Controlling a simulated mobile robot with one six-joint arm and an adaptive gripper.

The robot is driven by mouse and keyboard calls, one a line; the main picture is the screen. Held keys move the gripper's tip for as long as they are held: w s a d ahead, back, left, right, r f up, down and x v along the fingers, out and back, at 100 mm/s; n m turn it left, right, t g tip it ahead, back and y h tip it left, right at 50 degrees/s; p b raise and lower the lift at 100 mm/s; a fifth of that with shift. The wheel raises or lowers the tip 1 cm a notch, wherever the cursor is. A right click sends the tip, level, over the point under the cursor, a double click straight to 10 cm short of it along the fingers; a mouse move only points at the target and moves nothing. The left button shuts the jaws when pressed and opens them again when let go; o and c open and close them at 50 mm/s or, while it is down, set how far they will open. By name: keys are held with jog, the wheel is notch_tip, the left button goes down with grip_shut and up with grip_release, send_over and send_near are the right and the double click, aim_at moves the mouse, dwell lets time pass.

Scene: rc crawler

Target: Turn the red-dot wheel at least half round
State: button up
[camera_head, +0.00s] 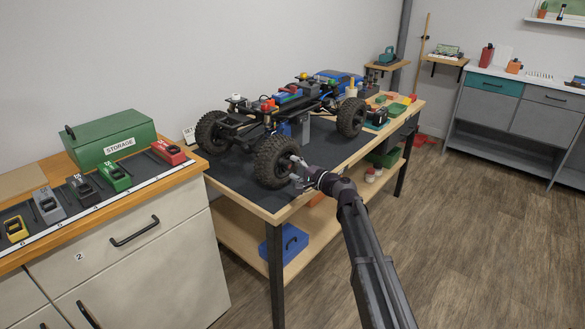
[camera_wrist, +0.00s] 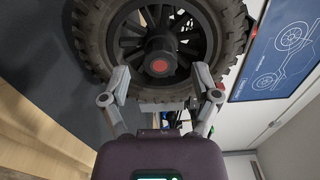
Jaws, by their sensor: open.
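The wheel with the red dot (camera_wrist: 160,66) fills the upper part of the wrist view; the dot sits on the dark hub at its centre. In the head view the same wheel (camera_head: 272,162) is the crawler's near front wheel, at the bench's near side. My gripper (camera_wrist: 161,78) is open, its two fingers spread on either side of the hub, in front of the wheel face. I cannot tell whether the fingertips touch the wheel. In the head view my gripper (camera_head: 292,164) covers part of the wheel. The crawler chassis (camera_head: 285,100) stands on the dark mat.
The other near wheel (camera_head: 351,117) and a far wheel (camera_head: 212,132) belong to the crawler. The workbench edge (camera_head: 330,172) runs under my wrist. A storage counter (camera_head: 118,205) with a green box (camera_head: 110,138) stands at left. The wooden floor at right is open.

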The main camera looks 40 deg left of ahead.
jog(key=d, duration=1.1)
jog(key=shift+w, duration=0.15)
jog(key=d+f+n+t+h, duration=0.1)
jog(key=d+f+h, duration=0.3)
jog(key=d, duration=0.8)
jog(key=w+d+f+h, duration=0.1)
jog(key=d+f+h, duration=0.3)
jog(key=d, duration=0.7)
jog(key=d+f+n+t+h, duration=0.15)
jog(key=d+f, duration=0.45)
jog(key=d, duration=0.6)
jog(key=s+d+f+m+g+h, duration=0.1)
jog(key=s+d+f+h, duration=0.15)
jog(key=d, duration=0.65)
jog(key=s+d+f+m+h, duration=0.1)
jog(key=s+d+h, duration=0.25)
jog(key=d, duration=0.65)
jog(key=s+d+f+g+h, duration=0.1)
jog(key=s+d+h, duration=0.2)
jog(key=d, duration=0.6)
notch_tip(320, 180, up, 24)
jog(key=p, duration=2.4)
